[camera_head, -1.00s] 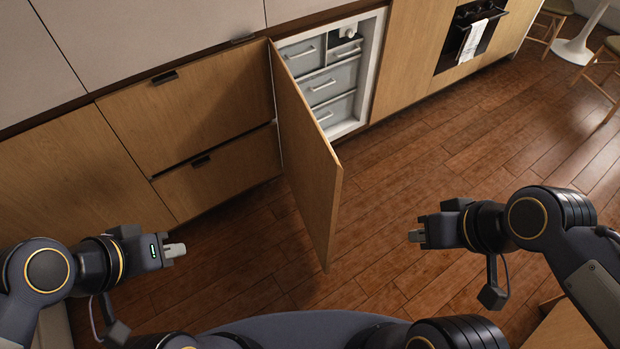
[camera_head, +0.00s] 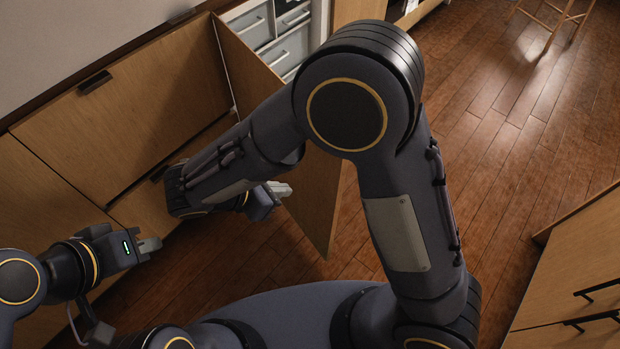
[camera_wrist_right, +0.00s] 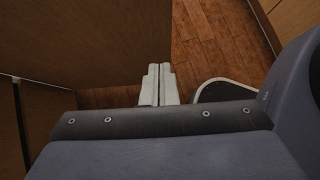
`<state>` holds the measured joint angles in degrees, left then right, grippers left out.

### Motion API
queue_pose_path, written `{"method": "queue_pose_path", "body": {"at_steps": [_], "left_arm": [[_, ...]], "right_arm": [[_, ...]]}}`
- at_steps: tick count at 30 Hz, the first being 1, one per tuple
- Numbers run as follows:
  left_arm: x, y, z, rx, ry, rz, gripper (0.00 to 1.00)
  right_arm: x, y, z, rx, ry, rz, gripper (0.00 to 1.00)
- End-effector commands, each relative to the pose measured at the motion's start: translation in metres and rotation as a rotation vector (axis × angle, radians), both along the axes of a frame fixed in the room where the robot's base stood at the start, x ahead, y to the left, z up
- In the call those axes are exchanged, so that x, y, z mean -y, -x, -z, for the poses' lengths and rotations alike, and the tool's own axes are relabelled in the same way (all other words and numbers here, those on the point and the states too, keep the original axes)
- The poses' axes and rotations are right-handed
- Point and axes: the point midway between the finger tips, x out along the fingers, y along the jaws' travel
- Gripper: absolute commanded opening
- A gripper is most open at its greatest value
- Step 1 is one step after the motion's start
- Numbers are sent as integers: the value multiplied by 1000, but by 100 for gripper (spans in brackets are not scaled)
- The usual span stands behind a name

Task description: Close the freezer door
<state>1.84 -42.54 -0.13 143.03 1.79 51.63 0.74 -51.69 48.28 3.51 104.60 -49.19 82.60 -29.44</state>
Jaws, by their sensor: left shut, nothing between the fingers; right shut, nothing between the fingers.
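The freezer door (camera_head: 318,200) is a wooden panel standing open, sticking out from the cabinet row with its outer face towards the left. The freezer's inside with grey drawers (camera_head: 285,48) shows behind it, partly hidden by my right arm. My right gripper (camera_head: 282,189) is shut and empty, close to the door's outer face; I cannot tell whether it touches. In the right wrist view the shut fingers (camera_wrist_right: 159,84) point towards a brown wooden panel (camera_wrist_right: 110,45), apparently the door, near its edge. My left gripper (camera_head: 150,245) is shut and empty at the lower left, away from the door.
Wooden drawer fronts (camera_head: 125,115) with dark handles line the wall left of the door. Open wooden floor (camera_head: 500,150) lies to the right. Another wooden cabinet (camera_head: 570,280) with black handles stands at the lower right, and a stool (camera_head: 553,22) stands far back.

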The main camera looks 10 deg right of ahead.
Motion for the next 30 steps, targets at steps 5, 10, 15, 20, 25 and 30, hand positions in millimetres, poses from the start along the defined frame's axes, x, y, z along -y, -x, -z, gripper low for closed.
{"method": "queue_pose_path", "body": {"at_steps": [5,10,15,20,25,30], "left_arm": [[0,0,3,0,0,0,0],[0,0,7,0,0,0,0],[0,0,11,0,0,0,0],[0,0,10,0,0,0,0],[0,0,10,0,0,0,0],[0,0,10,0,0,0,0]], "right_arm": [[12,-5,14,-1,8,-3,0],[35,-14,39,-4,7,1,0],[59,-25,65,-3,7,1,0],[81,-35,70,-1,3,4,0],[96,-42,70,-1,1,1,0],[101,-44,70,-1,4,-1,0]]}}
